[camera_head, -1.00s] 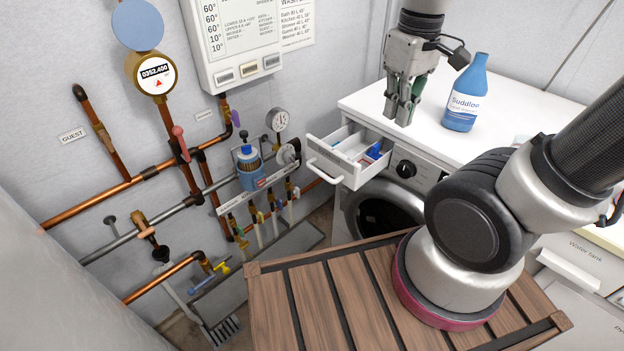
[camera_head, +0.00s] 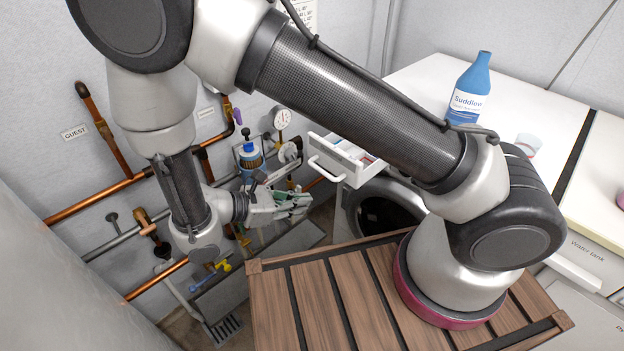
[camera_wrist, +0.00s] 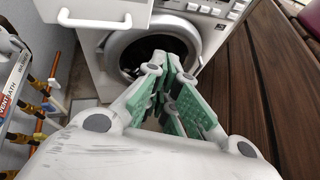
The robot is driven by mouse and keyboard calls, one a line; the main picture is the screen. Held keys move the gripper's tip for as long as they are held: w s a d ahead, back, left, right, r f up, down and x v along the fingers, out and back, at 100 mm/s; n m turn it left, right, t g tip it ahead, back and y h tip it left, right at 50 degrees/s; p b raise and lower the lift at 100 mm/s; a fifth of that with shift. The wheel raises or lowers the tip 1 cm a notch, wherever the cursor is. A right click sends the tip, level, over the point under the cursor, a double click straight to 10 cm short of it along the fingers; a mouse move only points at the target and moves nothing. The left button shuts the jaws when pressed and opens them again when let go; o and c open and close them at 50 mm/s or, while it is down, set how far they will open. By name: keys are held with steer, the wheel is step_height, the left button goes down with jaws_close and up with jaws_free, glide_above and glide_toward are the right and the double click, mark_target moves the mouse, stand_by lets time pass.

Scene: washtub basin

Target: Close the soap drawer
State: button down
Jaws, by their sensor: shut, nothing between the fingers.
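The soap drawer (camera_head: 338,162) sticks out open from the top left of the washing machine's front. Its white front with a bar handle faces left, and small coloured things show inside. In the wrist view, the drawer front (camera_wrist: 97,10) and its handle are at the top left, above and beyond the fingers. My gripper (camera_head: 300,203) is shut and empty. It is left of and below the drawer, apart from it, and points right toward the machine. Its green finger pads (camera_wrist: 178,100) show in the wrist view. My arm hides part of the machine's top and panel.
The machine's round door (camera_head: 382,212) is below the drawer. Copper pipes (camera_head: 100,205) and valves line the wall behind my gripper. A blue bottle (camera_head: 468,92) stands on the white top. A slatted wooden surface (camera_head: 330,300) lies in front.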

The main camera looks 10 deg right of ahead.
steer(key=w+a+f+n+t, duration=0.2)
steer(key=w+a+n+t, duration=0.2)
steer(key=w+a+t, duration=0.15)
steer(key=x, duration=1.3)
steer(key=shift+s+d+h, duration=0.15)
steer(key=shift+d+h, duration=0.15)
steer(key=shift+d, duration=0.25)
steer(key=shift+g, duration=0.25)
steer(key=r+x, duration=0.1)
steer(key=x, duration=0.4)
steer(key=r+x, duration=0.1)
steer(key=x, duration=0.4)
steer(key=r+x, duration=0.1)
steer(key=x, duration=0.4)
steer(key=shift+d, duration=0.5)
steer(key=shift+w+d+r, duration=0.1)
steer(key=shift+w+d, duration=0.25)
steer(key=shift+w, duration=0.05)
steer(key=shift+r, duration=0.1)
